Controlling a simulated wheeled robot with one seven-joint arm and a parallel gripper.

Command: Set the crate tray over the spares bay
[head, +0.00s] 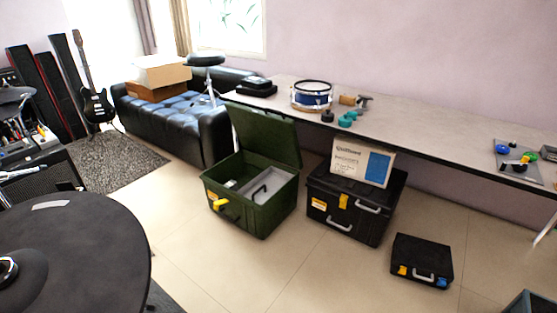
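A green crate (235,219) stands on the floor near the middle, with its lid (265,133) raised at the back. Inside it, a light grey tray (278,190) with a dark handle (259,190) appears to fill the right part. The left part inside is darker, with a small pale item (230,184) in it. I cannot tell from here which compartment is the spares bay or what lies under the tray. My gripper is not in view.
A black case (345,222) with a Quilthorn-like box (362,163) on top stands right of the crate. A smaller black case (421,260) lies further right. A long table (430,125) runs behind. A dark round pad (75,260) fills the lower left. Floor in front is clear.

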